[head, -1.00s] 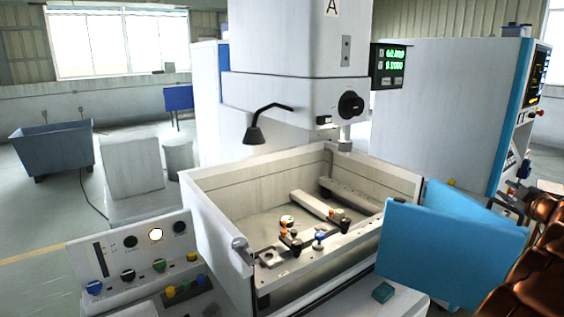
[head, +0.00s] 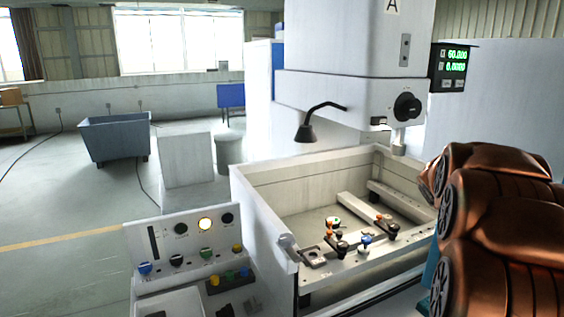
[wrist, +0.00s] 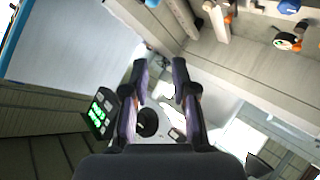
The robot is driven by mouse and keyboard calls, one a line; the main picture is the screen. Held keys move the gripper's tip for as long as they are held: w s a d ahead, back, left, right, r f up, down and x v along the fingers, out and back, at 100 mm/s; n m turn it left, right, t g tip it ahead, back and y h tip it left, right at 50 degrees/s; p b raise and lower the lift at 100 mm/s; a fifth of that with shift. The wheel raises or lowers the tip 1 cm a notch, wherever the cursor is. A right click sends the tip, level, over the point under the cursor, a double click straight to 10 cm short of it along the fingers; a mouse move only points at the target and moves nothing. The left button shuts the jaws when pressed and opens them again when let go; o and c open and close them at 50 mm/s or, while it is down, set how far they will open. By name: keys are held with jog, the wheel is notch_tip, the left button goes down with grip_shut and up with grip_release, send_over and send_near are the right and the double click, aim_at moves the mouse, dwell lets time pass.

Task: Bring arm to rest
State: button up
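My gripper (wrist: 160,75) shows in the wrist view with its two dark fingers apart and nothing between them. It is not visible in the head view, where only my copper-coloured arm fills the right side, covering the tank's right end. The white machine head (head: 345,100) hangs over the open tank (head: 262,215). The tank holds clamps, rails and small coloured knobs. In the wrist view the machine's black dial (wrist: 148,122) shows beyond the fingers.
The control panel (head: 190,245) with coloured knobs and a lit round lamp stands at the front left. A grey bin (head: 115,138) stands on the floor behind it. A display (head: 452,66) with green digits is on the machine's right. Open floor lies at left.

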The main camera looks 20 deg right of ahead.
jog(key=s+a+f+g+y, duration=0.1)
jog(key=s+a+f+y, duration=0.2)
jog(key=a, duration=0.6)
jog(key=s+a+f+g+y, duration=0.1)
jog(key=s+a+f+g, duration=0.2)
jog(key=a, duration=0.6)
jog(key=s+a+f+y, duration=0.25)
jog(key=a+f, duration=0.25)
jog(key=a, duration=0.4)
jog(key=s+a+f+n+g+y, duration=0.1)
jog(key=s+a+f+g, duration=0.1)
jog(key=s+a, duration=0.7)
jog(key=s+a+f+n+g+y, duration=0.2)
jog(key=s+a+f+g, duration=0.1)
jog(key=s+a, duration=0.7)
jog(key=shift+s+a+f+b, duration=0.25)
jog(key=shift+s+f+b, duration=0.2)
jog(key=shift+f, duration=0.2)
jog(key=shift+d, duration=0.2)
